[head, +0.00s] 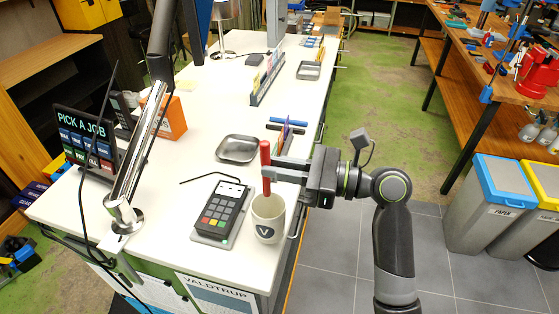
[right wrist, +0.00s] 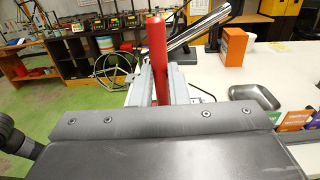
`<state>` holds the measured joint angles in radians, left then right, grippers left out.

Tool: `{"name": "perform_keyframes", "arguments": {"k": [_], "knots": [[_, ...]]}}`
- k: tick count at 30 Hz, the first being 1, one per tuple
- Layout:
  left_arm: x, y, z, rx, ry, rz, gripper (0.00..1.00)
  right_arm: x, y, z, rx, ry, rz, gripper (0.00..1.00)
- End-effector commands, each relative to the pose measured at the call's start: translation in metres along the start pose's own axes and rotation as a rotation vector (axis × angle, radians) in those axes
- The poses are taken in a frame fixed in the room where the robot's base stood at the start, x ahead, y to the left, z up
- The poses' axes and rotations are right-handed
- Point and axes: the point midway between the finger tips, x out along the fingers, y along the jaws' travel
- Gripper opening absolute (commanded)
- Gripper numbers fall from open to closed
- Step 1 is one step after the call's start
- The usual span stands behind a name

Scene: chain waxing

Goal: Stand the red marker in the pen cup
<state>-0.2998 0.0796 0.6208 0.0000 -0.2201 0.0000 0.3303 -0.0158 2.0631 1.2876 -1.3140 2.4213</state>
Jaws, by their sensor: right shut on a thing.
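The red marker (head: 265,162) is upright in my right gripper (head: 271,170), which is shut on it. Its lower end is at the mouth of the pen cup (head: 267,222), a pale cup with a dark V badge. I cannot tell how far the marker's tip reaches inside the cup. In the right wrist view the marker (right wrist: 157,58) stands upright between the fingers, and its lower part is hidden by the gripper body. My left gripper is not in view.
A card terminal (head: 219,210) stands just left of the cup. A metal tray (head: 238,149) and a rack of colored cards (head: 284,133) lie behind. An orange box (head: 172,117) and a menu screen (head: 85,140) stand at left. The white counter (head: 190,160) has free room around the tray.

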Motion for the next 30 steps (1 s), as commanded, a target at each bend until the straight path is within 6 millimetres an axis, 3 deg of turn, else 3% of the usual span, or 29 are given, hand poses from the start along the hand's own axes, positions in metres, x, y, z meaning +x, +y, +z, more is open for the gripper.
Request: {"name": "perform_keyframes", "arguments": {"k": [1,9,30], "knots": [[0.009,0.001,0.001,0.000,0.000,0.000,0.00,0.000,0.000,-0.007,-0.003,0.000,0.000,0.00],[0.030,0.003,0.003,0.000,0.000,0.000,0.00,0.000,0.000,-0.023,-0.003,0.001,0.001,0.00],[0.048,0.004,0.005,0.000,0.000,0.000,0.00,0.000,-0.001,-0.077,0.000,0.001,0.001,0.00]]}}
